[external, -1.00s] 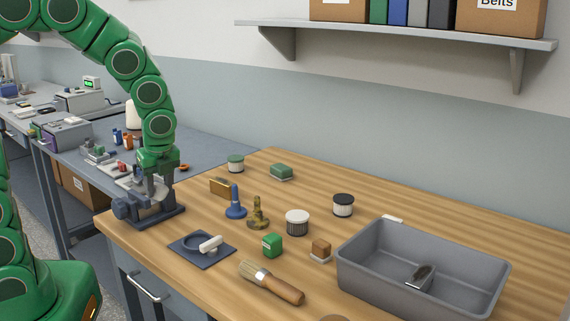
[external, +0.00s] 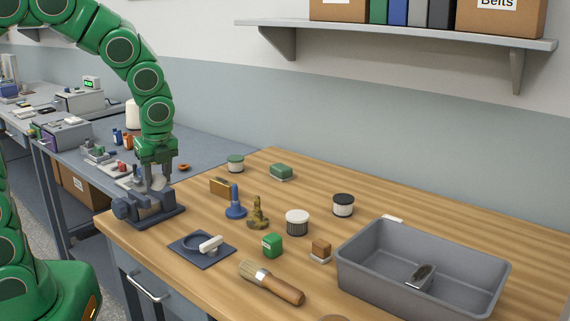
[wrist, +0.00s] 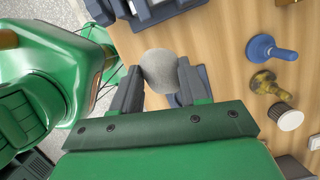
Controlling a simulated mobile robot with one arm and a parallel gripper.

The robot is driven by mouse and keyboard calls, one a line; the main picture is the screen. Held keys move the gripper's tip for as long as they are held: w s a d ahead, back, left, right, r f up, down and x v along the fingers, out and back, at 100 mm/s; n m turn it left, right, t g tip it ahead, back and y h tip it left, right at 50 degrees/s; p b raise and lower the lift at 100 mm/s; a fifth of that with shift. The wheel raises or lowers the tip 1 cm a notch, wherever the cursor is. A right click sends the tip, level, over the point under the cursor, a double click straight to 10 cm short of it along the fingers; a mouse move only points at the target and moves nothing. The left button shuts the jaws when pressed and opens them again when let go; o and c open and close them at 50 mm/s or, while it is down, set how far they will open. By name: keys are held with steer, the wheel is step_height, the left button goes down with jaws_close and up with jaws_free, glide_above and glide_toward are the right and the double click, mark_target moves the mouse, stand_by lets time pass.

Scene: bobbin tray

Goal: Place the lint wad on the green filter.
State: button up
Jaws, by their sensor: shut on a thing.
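The lint wad (wrist: 160,68) is a rounded grey lump between the two fingers of my gripper (wrist: 159,80) in the wrist view. My gripper is shut on it. In the external view my gripper (external: 159,184) points down above the dark vise at the table's left corner, and its fingers mostly hide the wad.
The vise (external: 150,212) is just below my gripper. A brass block (external: 221,187), a blue plunger-like piece (external: 236,205) and a brass figure (external: 258,216) stand between it and the middle. A grey bin (external: 350,265) is at right.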

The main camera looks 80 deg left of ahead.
steer(key=w+a+r, duration=0.3)
steer(key=w+a, duration=0.6)
steer(key=a, duration=0.5)
steer(key=n, duration=0.2)
glide_above(235, 157)
steer(key=d, duration=0.1)
steer(key=shift+f, duration=4.1)
steer(key=shift+w, duration=0.1)
steer(key=shift+w+a+f, duration=0.15)
steer(key=shift+a+f, duration=0.05)
steer(key=shift+f, duration=1.65)
steer(key=shift+f, duration=0.1)
steer(key=o, duration=1)
